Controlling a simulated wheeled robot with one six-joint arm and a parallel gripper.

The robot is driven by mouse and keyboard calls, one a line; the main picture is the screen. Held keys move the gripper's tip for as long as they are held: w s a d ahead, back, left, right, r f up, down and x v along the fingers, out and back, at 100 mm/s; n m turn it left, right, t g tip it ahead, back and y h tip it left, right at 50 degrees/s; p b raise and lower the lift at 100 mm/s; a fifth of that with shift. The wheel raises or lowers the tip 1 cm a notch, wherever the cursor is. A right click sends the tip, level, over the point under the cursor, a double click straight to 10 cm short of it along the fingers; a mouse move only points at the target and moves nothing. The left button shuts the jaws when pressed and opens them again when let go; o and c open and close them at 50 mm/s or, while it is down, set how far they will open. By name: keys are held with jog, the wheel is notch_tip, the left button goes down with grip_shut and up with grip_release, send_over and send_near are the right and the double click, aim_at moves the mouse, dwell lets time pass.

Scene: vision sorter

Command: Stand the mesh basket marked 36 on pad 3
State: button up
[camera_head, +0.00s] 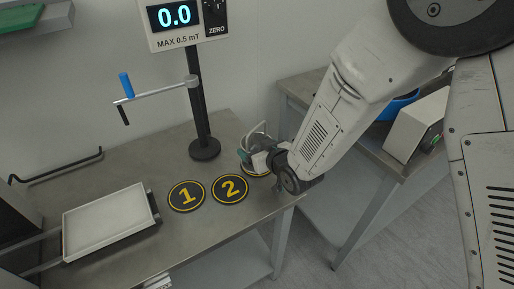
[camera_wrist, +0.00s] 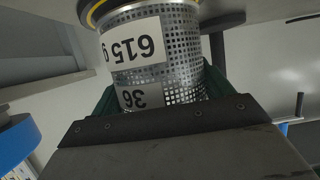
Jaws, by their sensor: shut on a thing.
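The mesh basket (camera_wrist: 185,55) is a silver perforated cylinder with white labels reading 615 g and 36, upside down in the wrist view. My gripper (camera_wrist: 160,98) is shut on it, with green fingers on both sides. In the head view the basket (camera_head: 262,137) shows its raised handle, partly hidden behind my gripper (camera_head: 258,158). It looks upright. A dark pad with a yellow ring (camera_wrist: 98,16) lies right at the basket's base; its number is hidden. In the head view this pad (camera_head: 256,173) is right of pad 2. I cannot tell whether the base touches it.
Pad 1 (camera_head: 186,196) and pad 2 (camera_head: 230,189) are empty on the metal bench. A black post (camera_head: 200,110) with a display reading 0.0 and a crank arm stands close behind. A white tray (camera_head: 107,222) is at left. The bench's right edge is near my gripper.

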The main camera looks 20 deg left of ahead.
jog(key=o, duration=1.7)
jog(key=shift+f, duration=0.15)
jog(key=v, duration=1.2)
jog(key=shift+r, duration=0.2)
jog(key=w+d+r+m+g+h, duration=0.1)
jog(key=d+r+m+h, duration=0.3)
jog(key=d, duration=0.7)
jog(key=w+d+r+m+g+h, duration=0.1)
jog(key=d+r+h, duration=0.4)
jog(key=d, duration=0.6)
jog(key=s+d+r+m+g, duration=0.1)
jog(key=s+d+r+g, duration=0.1)
jog(key=s+d, duration=0.3)
jog(key=s+d+r+m+g, duration=0.2)
jog(key=s+d+r, duration=0.2)
jog(key=s, duration=0.5)
jog(key=s+d+r+m+g+h, duration=0.1)
jog(key=s+d+r, duration=0.2)
jog(key=s+d, duration=0.2)
jog(key=shift+s+d+r+m+g, duration=0.1)
jog(key=shift+s+d+m+g, duration=0.1)
jog(key=shift+s, duration=0.35)
jog(key=shift+s+d+m+g, duration=0.1)
jog(key=shift+s+m+g, duration=0.1)
jog(key=shift+s, duration=0.3)
